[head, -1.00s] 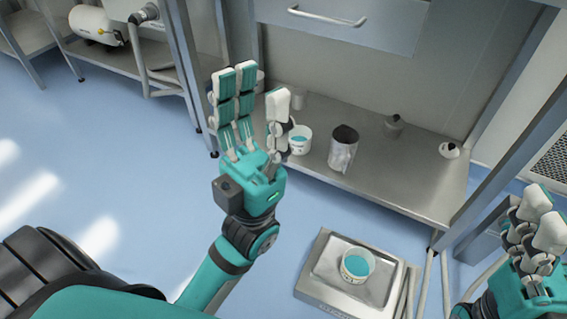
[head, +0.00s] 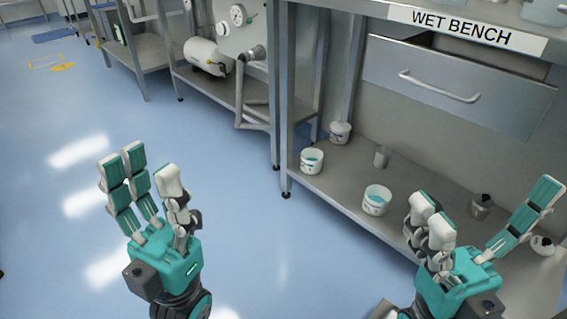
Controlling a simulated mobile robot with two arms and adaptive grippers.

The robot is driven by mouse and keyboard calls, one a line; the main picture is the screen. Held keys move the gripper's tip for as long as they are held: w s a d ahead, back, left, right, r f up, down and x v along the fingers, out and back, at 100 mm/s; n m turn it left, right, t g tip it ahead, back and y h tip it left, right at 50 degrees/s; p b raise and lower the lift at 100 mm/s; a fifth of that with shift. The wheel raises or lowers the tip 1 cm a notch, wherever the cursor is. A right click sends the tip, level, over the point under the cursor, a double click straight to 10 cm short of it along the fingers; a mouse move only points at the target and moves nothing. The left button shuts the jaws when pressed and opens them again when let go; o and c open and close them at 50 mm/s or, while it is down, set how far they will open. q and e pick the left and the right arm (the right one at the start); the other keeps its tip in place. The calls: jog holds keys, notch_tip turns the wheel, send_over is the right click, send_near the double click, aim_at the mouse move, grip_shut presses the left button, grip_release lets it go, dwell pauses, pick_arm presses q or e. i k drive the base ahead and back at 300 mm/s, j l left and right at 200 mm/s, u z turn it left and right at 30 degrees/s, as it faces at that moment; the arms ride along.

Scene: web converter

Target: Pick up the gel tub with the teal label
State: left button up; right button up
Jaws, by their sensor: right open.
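Several white tubs stand on the lower shelf (head: 345,172) of the wet bench. A third, greyish tub (head: 340,132) stands behind. The labels are too small to tell apart. My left gripper (head: 148,178) is open and empty above the floor, left of the shelf. My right gripper (head: 490,217) is open and empty before the shelf's right part, apart from the tubs and hiding part of the shelf.
A metal beaker (head: 381,156), a dark-capped grey bottle (head: 481,206) and a small white container (head: 542,246) are also on the shelf. A drawer (head: 450,85) hangs above. A bench leg (head: 283,110) borders the shelf's left. The blue floor (head: 235,230) is clear at left.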

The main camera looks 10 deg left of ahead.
aim_at(311, 158)
jog(key=i+j, duration=0.25)
jog(key=i+j+z, duration=0.1)
jog(key=j, duration=0.3)
jog(key=i+j, duration=0.55)
jog(key=j, duration=0.2)
jog(key=i+j+z, duration=0.1)
jog(key=i+j, duration=0.35)
jog(key=j, duration=0.25)
jog(key=i+j+z, duration=0.1)
jog(key=j, duration=0.25)
jog(key=i, duration=0.1)
